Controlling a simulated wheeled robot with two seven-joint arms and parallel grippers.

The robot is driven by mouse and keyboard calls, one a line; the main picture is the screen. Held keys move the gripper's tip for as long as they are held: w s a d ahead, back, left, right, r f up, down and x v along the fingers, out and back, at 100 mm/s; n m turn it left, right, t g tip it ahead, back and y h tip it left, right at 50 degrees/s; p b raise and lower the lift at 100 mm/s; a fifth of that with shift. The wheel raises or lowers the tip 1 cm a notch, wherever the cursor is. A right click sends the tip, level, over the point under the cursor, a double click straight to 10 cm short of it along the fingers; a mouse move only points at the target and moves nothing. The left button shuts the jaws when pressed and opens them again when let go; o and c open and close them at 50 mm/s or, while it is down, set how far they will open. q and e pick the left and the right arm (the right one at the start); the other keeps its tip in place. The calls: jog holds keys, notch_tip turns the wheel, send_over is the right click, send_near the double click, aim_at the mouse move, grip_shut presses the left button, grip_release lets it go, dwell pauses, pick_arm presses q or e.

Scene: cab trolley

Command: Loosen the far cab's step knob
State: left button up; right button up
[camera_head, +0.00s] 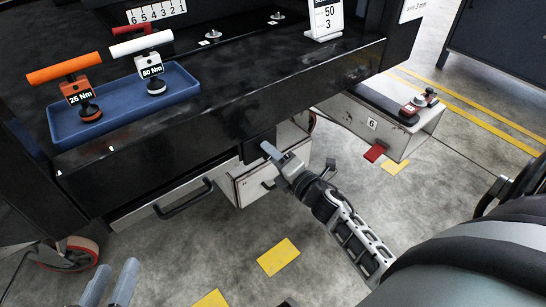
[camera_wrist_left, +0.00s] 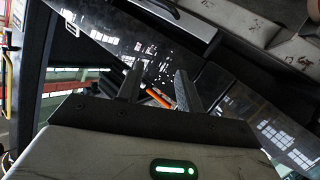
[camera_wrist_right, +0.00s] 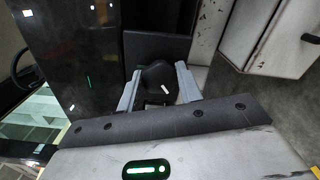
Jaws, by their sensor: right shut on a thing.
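My right gripper (camera_head: 272,153) reaches in under the front edge of the black table. In the right wrist view its fingers (camera_wrist_right: 157,82) are shut on a black knob (camera_wrist_right: 157,78) with a white mark, which sits in front of a square black plate (camera_wrist_right: 155,45). In the head view the black plate (camera_head: 258,143) shows, but the knob is hidden by the fingers. My left gripper (camera_head: 113,280) is at the bottom left, with its fingers apart and nothing between them; they also show apart in the left wrist view (camera_wrist_left: 157,85). I cannot tell which cab the held knob belongs to.
The black table (camera_head: 250,88) carries a blue tray (camera_head: 185,88) with torque tools marked 25 Nm (camera_head: 78,90) and 50 Nm (camera_head: 150,70). A grey step box (camera_head: 405,140) marked 6 is at right. A drawer (camera_head: 160,205) hangs below the table. The floor in front is clear.

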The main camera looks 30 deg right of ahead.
pick_arm(q)
jog(key=shift+d+r+n+h+b, duration=0.15)
jog(key=shift+d+n+h+b, duration=0.25)
jog(key=shift+b, duration=0.5)
pick_arm(e)
jog(key=shift+n, duration=2.5)
pick_arm(q)
jog(key=shift+r+t, duration=0.15)
jog(key=shift+t, duration=0.15)
pick_arm(e)
jog(key=o, duration=1)
